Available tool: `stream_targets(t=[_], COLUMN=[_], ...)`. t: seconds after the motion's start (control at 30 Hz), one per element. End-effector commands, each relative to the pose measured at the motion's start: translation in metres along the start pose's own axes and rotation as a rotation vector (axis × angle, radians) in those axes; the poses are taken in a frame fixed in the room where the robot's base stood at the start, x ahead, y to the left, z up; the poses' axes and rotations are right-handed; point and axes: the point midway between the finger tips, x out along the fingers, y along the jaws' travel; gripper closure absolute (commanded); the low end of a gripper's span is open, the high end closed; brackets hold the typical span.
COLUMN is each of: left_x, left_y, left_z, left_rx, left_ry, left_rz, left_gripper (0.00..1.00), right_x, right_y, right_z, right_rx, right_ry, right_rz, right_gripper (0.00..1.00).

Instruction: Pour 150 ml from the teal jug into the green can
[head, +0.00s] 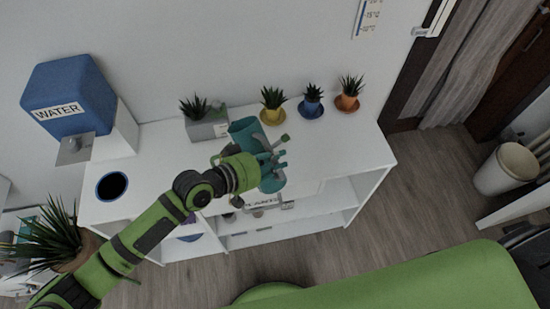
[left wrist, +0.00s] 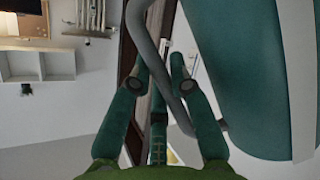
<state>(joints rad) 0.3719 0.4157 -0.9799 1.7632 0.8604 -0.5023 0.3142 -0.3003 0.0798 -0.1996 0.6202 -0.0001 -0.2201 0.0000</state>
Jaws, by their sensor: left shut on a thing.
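The teal jug (head: 246,132) is above the white shelf desk, its open end toward the upper left in the head view. My left gripper (head: 274,164) is shut on its handle; the gripper hides part of the jug. In the left wrist view the jug's curved wall (left wrist: 245,70) fills the right side. Its grey handle (left wrist: 146,45) passes between the fingers of my left gripper (left wrist: 160,82). A grey-green rod with a round end (head: 284,139), perhaps the green can's spout, shows beside the gripper; the can's body is mostly hidden. I cannot see the liquid level.
The white desk top (head: 340,145) is clear on the right. A grey planter (head: 207,128) and yellow, blue and orange pots (head: 347,102) line the back. A blue water dispenser (head: 75,90) and a dark round opening (head: 112,186) are at left.

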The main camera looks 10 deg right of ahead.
Motion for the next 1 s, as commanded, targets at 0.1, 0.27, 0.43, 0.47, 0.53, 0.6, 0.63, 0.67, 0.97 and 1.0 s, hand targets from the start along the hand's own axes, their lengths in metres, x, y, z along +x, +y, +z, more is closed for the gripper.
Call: stream_targets(t=[0.1, 0.27, 0.43, 0.47, 0.53, 0.6, 0.63, 0.67, 0.97, 1.0], left_x=[0.0, 0.001, 0.001, 0.001, 0.001, 0.001, 0.001, 0.001, 0.002, 0.002], left_y=[0.0, -0.001, -0.001, -0.001, -0.001, -0.001, -0.001, -0.001, -0.003, -0.003], left_z=[-0.002, 0.0, 0.0, -0.001, -0.001, -0.001, -0.001, -0.001, 0.001, 0.001], left_rx=[-0.002, -0.019, -0.033, -0.034, -0.034, -0.034, -0.034, -0.034, -0.058, -0.062], left_ry=[0.004, 0.001, -0.001, -0.001, -0.002, -0.002, -0.002, -0.002, -0.006, -0.007], left_rz=[0.004, 0.011, 0.017, 0.018, 0.018, 0.017, 0.017, 0.018, 0.028, 0.029], left_gripper=[1.0, 1.0, 1.0, 1.0, 1.0, 1.0, 1.0, 1.0, 1.0, 1.0], right_x=[0.002, 0.005, 0.007, 0.007, 0.007, 0.007, 0.007, 0.007, 0.012, 0.013], right_y=[0.0, 0.0, 0.0, 0.0, 0.0, 0.0, 0.0, 0.0, 0.0, 0.0], right_z=[0.0, 0.001, 0.001, 0.001, 0.001, 0.001, 0.001, 0.001, 0.001, 0.001], right_rx=[0.0, 0.0, 0.0, 0.0, 0.0, 0.0, 0.0, 0.0, -0.001, -0.001], right_ry=[0.0, 0.0, 0.0, 0.0, 0.0, 0.0, 0.0, 0.0, 0.0, 0.0], right_rz=[0.0, 0.0, 0.0, 0.0, 0.0, 0.0, 0.0, 0.0, 0.0, 0.0], right_gripper=[0.6, 0.6, 0.6, 0.6, 0.6, 0.6, 0.6, 0.6, 0.6, 0.6])
